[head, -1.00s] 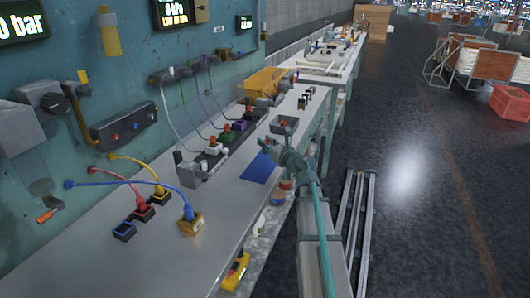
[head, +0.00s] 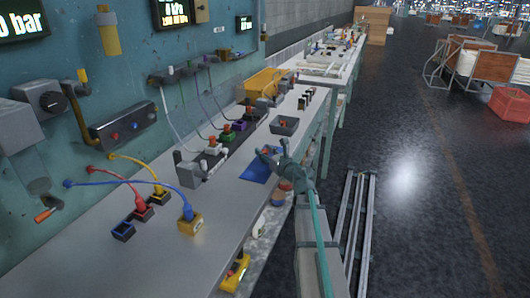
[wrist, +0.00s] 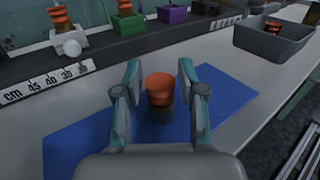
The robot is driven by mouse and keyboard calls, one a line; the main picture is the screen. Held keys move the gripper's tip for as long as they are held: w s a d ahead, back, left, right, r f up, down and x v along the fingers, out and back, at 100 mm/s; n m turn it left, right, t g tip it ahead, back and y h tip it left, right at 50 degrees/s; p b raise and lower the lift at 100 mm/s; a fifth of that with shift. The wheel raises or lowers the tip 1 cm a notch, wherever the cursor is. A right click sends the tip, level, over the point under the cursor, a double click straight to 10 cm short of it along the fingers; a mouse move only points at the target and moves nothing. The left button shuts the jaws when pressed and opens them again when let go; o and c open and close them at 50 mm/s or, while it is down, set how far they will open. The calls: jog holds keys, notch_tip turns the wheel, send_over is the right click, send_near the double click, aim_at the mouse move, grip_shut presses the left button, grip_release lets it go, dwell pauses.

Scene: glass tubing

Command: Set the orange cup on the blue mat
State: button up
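The orange cup (wrist: 159,88) is upright between the two fingers of my gripper (wrist: 160,80) in the wrist view, with a darker lower part beneath its orange top. A narrow gap shows on each side between the cup and the fingers, so the gripper looks open around it. The cup appears over the blue mat (wrist: 80,150); whether its base touches the mat is hard to tell. In the head view my gripper (head: 270,156) is over the blue mat (head: 255,173), and the cup is too small there to make out clearly.
A grey bin (wrist: 272,42) with an orange-topped item stands beyond the mat at the right. A dark rack of coloured blocks with orange tops (head: 225,140) runs along the back. A grey block (head: 188,172) stands left of the mat.

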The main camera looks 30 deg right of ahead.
jog(key=shift+o, duration=0.3)
jog(key=shift+r, duration=0.2)
jog(key=s+d, duration=0.2)
jog(key=s, duration=1)
jog(key=shift+b, duration=0.35)
jog(key=shift+w, duration=0.1)
